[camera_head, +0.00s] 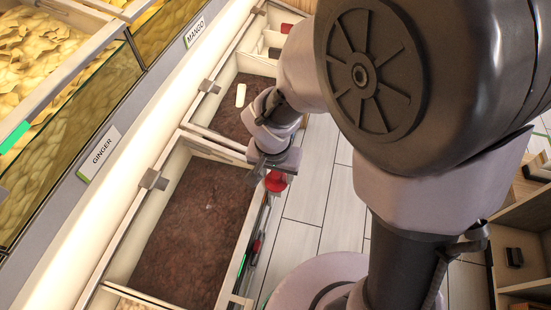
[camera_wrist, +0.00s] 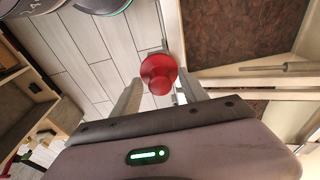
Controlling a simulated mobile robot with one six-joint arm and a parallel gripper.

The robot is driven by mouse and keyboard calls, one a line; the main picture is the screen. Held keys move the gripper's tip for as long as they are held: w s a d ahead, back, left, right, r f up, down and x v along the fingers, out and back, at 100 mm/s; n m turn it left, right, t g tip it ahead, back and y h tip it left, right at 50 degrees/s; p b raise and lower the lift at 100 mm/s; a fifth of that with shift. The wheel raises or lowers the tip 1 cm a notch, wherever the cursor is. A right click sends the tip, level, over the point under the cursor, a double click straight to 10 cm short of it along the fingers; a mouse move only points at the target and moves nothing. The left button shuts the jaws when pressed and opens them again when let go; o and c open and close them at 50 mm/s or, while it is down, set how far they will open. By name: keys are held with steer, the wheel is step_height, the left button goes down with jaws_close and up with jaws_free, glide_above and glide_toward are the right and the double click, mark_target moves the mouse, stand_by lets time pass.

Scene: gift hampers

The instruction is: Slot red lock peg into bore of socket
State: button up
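The red lock peg (camera_wrist: 158,73) shows in the wrist view as a round knob over a wider round flange. It lies between and just beyond the tips of my gripper (camera_wrist: 160,88), whose two pale fingers stand apart with a gap around the knob. In the head view the peg (camera_head: 276,182) is a red shape just below my gripper (camera_head: 262,170), at the outer edge of the bin counter. Whether the fingers touch it cannot be told. The peg's lower end is hidden. I cannot pick out the socket or its bore for sure.
Wooden bins (camera_head: 229,246) with dark brown bottoms run beside the peg, with raised rims and dividers. Glass-fronted bins labelled GINGER (camera_head: 99,152) and MANGO stand behind. Tiled floor (camera_head: 305,190) is open to the right. A wooden shelf unit (camera_head: 520,240) stands at far right.

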mark_target(273, 189)
step_height(273, 189, up, 17)
steer(key=s+p, duration=0.2)
steer(key=p, duration=0.6)
steer(key=shift+s+a+r, duration=0.15)
steer(key=shift+s+a, duration=0.15)
steer(key=shift+a, duration=0.15)
steer(key=s+d+r+t+y, duration=0.2)
steer(key=s+d+r+t, duration=0.2)
steer(key=s+d+r, duration=0.3)
step_height(273, 189, up, 4)
steer(key=shift+s+d+r+y, duration=0.1)
steer(key=shift+s+d+y, duration=0.25)
steer(key=shift+s, duration=0.45)
